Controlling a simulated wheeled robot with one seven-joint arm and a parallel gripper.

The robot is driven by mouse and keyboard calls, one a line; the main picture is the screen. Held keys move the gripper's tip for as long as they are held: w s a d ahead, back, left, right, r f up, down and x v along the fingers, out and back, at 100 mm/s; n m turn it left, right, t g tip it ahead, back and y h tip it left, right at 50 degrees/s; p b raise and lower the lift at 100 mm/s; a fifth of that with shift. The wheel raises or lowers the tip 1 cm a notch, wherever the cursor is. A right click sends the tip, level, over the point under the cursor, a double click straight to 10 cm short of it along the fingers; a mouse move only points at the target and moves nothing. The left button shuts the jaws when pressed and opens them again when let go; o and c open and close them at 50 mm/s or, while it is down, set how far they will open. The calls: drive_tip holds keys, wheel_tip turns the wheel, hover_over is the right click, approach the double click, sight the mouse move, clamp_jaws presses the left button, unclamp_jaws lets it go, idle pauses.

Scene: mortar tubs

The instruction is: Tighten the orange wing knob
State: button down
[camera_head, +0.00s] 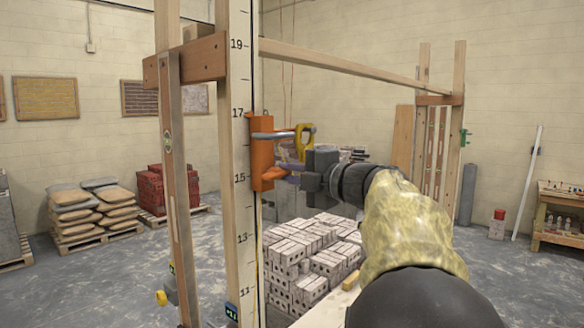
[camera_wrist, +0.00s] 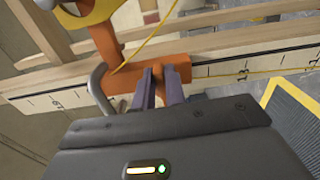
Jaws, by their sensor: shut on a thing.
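An orange bracket (camera_head: 262,150) is fixed to the pale, numbered timber post (camera_head: 240,120), between the 15 and 17 marks. It also shows in the wrist view (camera_wrist: 200,70), across the post. The orange wing knob (camera_head: 274,174) sticks out from the bracket's lower right side. My gripper (camera_head: 285,175) reaches in from the right, with its fingers at the knob. In the wrist view, my two grey fingers (camera_wrist: 163,73) are close together against the orange part and are shut on the knob. Most of the knob is hidden between and behind the fingers.
A grey metal bar (camera_head: 275,135) and a yellow holder (camera_head: 304,140) project from the bracket just above my gripper. A timber frame (camera_head: 170,130) stands left of the post. Stacked pale bricks (camera_head: 310,255) lie below my arm. Open floor (camera_head: 100,280) spreads at left.

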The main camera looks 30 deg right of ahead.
drive_tip(key=shift+s+a+r+m, duration=0.1)
drive_tip(key=shift+a+r+m, duration=0.05)
drive_tip(key=shift+r+m, duration=0.2)
drive_tip(key=c, duration=1.4)
unclamp_jaws()
drive_tip(key=shift+s+d+f, duration=0.2)
drive_tip(key=shift+s+f, duration=0.05)
drive_tip(key=shift+s, duration=0.15)
drive_tip(key=b+v, duration=0.2)
drive_tip(key=v, duration=0.6)
drive_tip(key=b+v, duration=0.3)
drive_tip(key=v, duration=0.5)
drive_tip(key=shift+s+a+r+b, duration=0.15)
drive_tip(key=shift+s+r+b, duration=0.05)
drive_tip(key=shift+s+b, duration=0.15)
